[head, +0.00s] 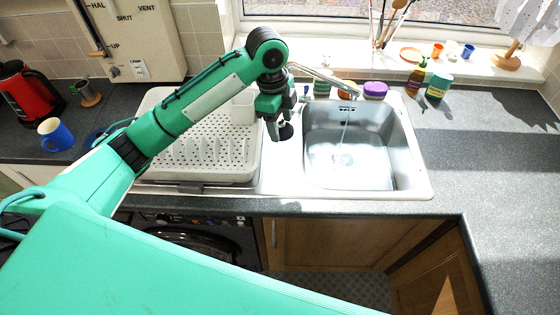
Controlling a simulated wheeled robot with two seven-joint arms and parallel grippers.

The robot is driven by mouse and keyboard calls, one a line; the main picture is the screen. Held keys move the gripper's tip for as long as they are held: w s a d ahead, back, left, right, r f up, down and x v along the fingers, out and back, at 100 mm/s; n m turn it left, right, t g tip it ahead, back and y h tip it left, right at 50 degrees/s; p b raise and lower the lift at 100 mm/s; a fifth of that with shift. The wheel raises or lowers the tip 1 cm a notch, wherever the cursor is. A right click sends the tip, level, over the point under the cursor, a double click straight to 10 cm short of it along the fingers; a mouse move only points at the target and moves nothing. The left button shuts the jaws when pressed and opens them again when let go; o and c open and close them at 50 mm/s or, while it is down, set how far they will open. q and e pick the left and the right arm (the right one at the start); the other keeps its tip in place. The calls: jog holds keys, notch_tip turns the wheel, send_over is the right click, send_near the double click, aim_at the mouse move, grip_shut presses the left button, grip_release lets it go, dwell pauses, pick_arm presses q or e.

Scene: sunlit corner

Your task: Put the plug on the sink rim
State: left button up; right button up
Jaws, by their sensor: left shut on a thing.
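My left gripper (275,122) points down over the white strip of sink rim (283,180) between the drying rack and the basin. It is shut on a small dark plug (285,132), which shows just below the fingers. I cannot tell whether the plug touches the rim or is held a little above it. The steel sink basin (375,170) is to the right of the gripper. My right gripper is not in view.
A tap (325,78) runs water into the basin. A white drying rack (215,150) stands left of the gripper. Jars, including a purple-lidded one (375,90), line the back. A blue mug (56,136) and red kettle (28,95) stand left. The right worktop (500,180) is mostly clear.

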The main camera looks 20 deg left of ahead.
pick_arm(q)
jog(key=p, duration=0.5)
send_over(282, 175)
jog(key=f, duration=1.5)
jog(key=shift+a, duration=0.25)
notch_tip(282, 175, down, 4)
jog(key=shift+r+p, duration=0.1)
jog(key=shift+p, duration=0.25)
jog(key=shift+f, duration=0.5)
jog(key=shift+f, duration=0.2)
jog(key=o, duration=1)
jog(key=shift+r, duration=0.1)
